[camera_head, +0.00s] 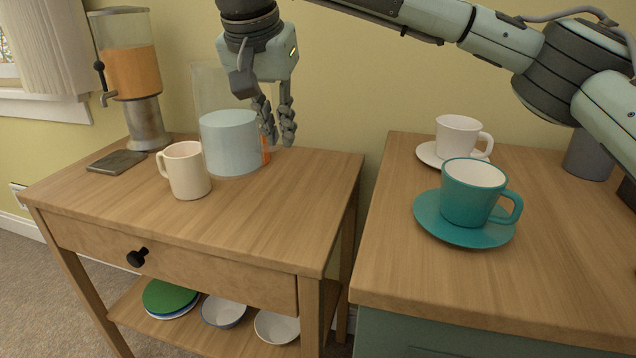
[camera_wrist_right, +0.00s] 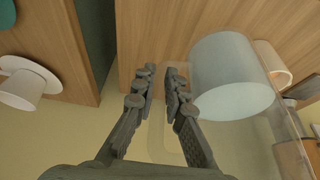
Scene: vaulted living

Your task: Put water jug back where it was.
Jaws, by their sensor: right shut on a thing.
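The water jug (camera_head: 229,142) is clear, with pale blue water in its lower part. It is at the back of the small wooden table (camera_head: 250,225), behind and right of a cream mug (camera_head: 187,171). I cannot tell whether its base touches the tabletop. My right gripper (camera_head: 278,135) comes down from above at the jug's right side, shut on its clear handle, which is hard to see. In the right wrist view the fingertips (camera_wrist_right: 160,85) are beside the water (camera_wrist_right: 232,76). My left gripper is not in view.
A drink dispenser (camera_head: 130,75) with orange liquid stands at the back left, by a dark flat coaster (camera_head: 117,162). Something orange (camera_head: 266,150) shows behind the jug. The right cabinet (camera_head: 420,275) holds a teal cup (camera_head: 471,193) and white cup (camera_head: 457,136) on saucers. The small table's front right is clear.

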